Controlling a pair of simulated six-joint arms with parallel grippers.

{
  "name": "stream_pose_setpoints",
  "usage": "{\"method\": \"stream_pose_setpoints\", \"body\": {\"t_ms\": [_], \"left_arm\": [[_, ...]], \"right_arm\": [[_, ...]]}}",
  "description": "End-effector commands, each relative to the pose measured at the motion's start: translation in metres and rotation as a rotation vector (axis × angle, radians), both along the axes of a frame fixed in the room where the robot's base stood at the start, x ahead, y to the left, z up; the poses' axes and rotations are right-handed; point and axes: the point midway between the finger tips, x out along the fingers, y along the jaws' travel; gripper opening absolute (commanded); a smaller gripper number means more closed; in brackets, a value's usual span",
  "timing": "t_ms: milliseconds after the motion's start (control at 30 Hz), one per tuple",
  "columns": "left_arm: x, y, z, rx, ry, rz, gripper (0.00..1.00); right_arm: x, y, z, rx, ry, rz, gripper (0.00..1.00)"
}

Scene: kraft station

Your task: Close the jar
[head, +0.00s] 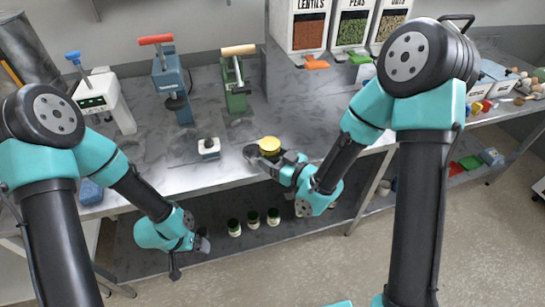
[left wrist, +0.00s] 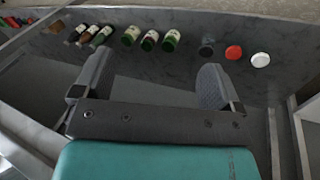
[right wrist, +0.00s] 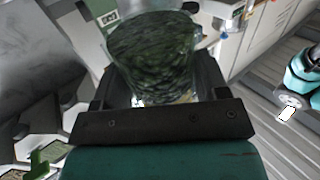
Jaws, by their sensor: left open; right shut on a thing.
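My right gripper (head: 266,157) is shut on a jar at the counter's front edge. In the right wrist view the glass jar (right wrist: 152,50) fills the space between the fingers and looks dark green inside. In the head view a round yellow top (head: 270,145) shows between the fingers; whether it is a loose or seated lid I cannot tell. My left gripper (head: 190,257) is low, in front of the counter edge, apart from the jar. The left wrist view shows its fingers (left wrist: 154,82) spread and empty.
The left wrist view also shows a red disc (left wrist: 233,52) and a white disc (left wrist: 260,60). A small white-and-black device (head: 208,149) sits on the counter, with presses (head: 171,88) behind. Bare counter lies between.

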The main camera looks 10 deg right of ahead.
Motion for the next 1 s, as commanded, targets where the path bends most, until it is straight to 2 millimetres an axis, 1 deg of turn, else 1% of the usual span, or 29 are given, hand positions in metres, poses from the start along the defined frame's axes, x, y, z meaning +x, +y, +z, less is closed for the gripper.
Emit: {"method": "stream_pose_setpoints", "body": {"t_ms": [33,100,200,300,467,1000], "left_arm": [[-0.011,0.01,-0.012,-0.002,0.025,0.06,0.91],[-0.022,0.022,-0.025,-0.004,0.047,0.14,0.91],[-0.036,0.035,-0.038,-0.005,0.074,0.235,0.91],[-0.045,0.043,-0.046,-0.005,0.089,0.297,0.91],[-0.05,0.047,-0.051,-0.004,0.097,0.331,0.91],[-0.049,0.046,-0.05,-0.005,0.096,0.328,0.91]], "right_arm": [[0.0,0.0,0.0,0.001,-0.001,0.0,0.01],[0.0,0.0,0.0,0.001,-0.001,0.0,0.01],[0.0,0.0,0.0,0.001,-0.001,0.0,0.01],[0.0,0.0,0.0,0.001,-0.001,0.0,0.01],[0.0,0.0,0.0,0.001,-0.001,0.0,0.01],[0.0,0.002,-0.001,0.001,-0.001,0.009,0.01]]}}
